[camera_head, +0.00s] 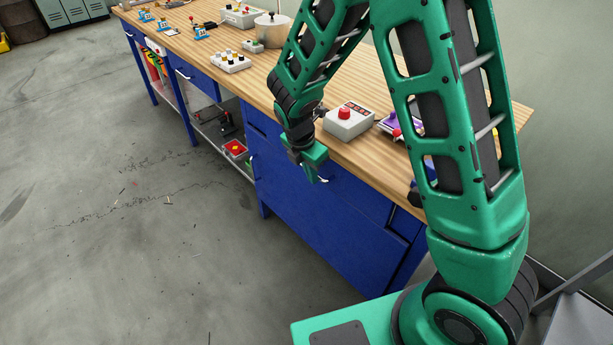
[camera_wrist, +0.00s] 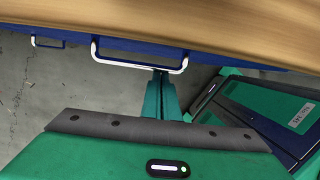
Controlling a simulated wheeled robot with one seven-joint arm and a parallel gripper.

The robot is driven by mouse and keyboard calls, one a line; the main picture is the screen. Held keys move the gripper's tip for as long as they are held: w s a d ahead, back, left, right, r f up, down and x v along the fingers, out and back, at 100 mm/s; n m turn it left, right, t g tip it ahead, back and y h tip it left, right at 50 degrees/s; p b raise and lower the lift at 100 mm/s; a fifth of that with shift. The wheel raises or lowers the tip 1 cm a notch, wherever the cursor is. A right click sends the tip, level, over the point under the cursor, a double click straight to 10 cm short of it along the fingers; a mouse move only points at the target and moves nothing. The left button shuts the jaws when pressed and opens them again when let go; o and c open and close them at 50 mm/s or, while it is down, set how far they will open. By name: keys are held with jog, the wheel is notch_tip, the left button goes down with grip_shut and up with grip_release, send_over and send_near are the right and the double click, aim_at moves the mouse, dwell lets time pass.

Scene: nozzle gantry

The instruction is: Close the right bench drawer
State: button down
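The right bench drawer (camera_head: 355,196) has a blue front under the wooden top of the bench. Its white bar handle (camera_wrist: 140,64) shows in the wrist view, below the wood's edge; a bit of it also shows in the head view beside my gripper (camera_head: 316,174). How far the drawer stands out is hard to tell, as my arm and the bench top hide part of it. My gripper's green fingers (camera_wrist: 161,84) are together, with a thin dark line between them. Their tips are at the right part of the handle; I cannot tell whether they touch it.
On the bench top (camera_head: 375,165) stand a grey box with a red button (camera_head: 347,121), a purple item (camera_head: 388,124) and a metal pot (camera_head: 272,30). A second, smaller handle (camera_wrist: 47,42) shows at left in the wrist view.

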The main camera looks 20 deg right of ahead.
jog(key=shift+w+d, duration=0.1)
jog(key=shift+d, duration=0.2)
jog(key=s+a, duration=0.2)
jog(key=a, duration=0.2)
jog(key=v, duration=0.9)
jog(key=shift+a, duration=0.2)
jog(key=s+d+r+m+t+y, duration=0.1)
jog(key=s+d+r+m+t, duration=0.1)
jog(key=s+d+r+m, duration=0.75)
jog(key=s+d+r+m+t+y, duration=0.1)
jog(key=s+d+r+m, duration=0.15)
jog(key=d+m, duration=0.75)
jog(key=s+d+m+g, duration=0.1)
jog(key=s+d+m, duration=0.1)
jog(key=s, duration=0.3)
jog(key=s+d+f+m+g, duration=0.1)
jog(key=s+d+m+g, duration=0.1)
jog(key=s+m, duration=0.3)
jog(key=s+d+m+g, duration=0.1)
jog(key=s+d+m, duration=0.2)
jog(key=s, duration=0.3)
jog(key=shift+s+d+f+g+y, duration=0.15)
jog(key=shift+d+g+y, duration=0.15)
jog(key=shift+d, duration=0.1)
